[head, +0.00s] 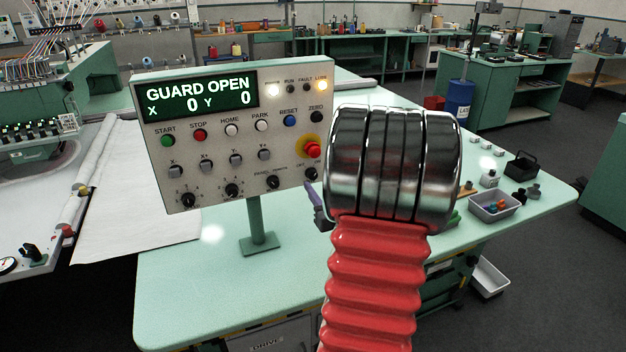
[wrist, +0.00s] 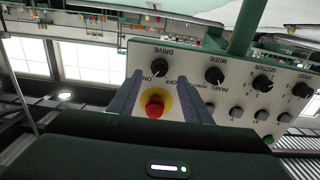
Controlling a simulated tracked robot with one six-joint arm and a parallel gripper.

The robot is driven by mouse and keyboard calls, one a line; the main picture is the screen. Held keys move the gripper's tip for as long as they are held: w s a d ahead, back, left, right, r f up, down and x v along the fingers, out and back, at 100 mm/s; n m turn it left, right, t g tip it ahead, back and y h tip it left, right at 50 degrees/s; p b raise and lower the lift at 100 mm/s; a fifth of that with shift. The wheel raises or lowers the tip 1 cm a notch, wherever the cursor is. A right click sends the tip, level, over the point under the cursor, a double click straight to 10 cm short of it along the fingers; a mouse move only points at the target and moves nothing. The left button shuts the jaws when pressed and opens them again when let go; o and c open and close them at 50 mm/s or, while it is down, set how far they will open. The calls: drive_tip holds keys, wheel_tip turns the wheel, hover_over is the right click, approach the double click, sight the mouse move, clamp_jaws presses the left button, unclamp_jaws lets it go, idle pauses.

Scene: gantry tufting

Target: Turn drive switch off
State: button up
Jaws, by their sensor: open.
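The drive switch is a black rotary knob (head: 311,174) at the lower right corner of the grey control panel (head: 185,95). In the wrist view, upside down, the knob (wrist: 159,68) sits by the DRIVE label, with ON and OFF marked at its sides. I cannot make out where its pointer stands. My gripper (wrist: 158,78) is open, its two dark fingers pointing at the panel with the knob just beyond and between the tips. Contact cannot be told. In the head view one finger of my gripper (head: 316,198) shows below the knob; my arm hides the rest.
A red emergency stop (head: 313,150) on a yellow ring is right above the switch; it also shows between my fingers in the wrist view (wrist: 155,104). The mode knob (head: 273,182) is beside it. The display (head: 195,98) reads GUARD OPEN. A grey tray (head: 494,208) lies on the green table.

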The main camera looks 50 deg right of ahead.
sight(313, 176)
drive_tip(key=shift+x, duration=2.7)
drive_tip(key=shift+c, duration=0.3)
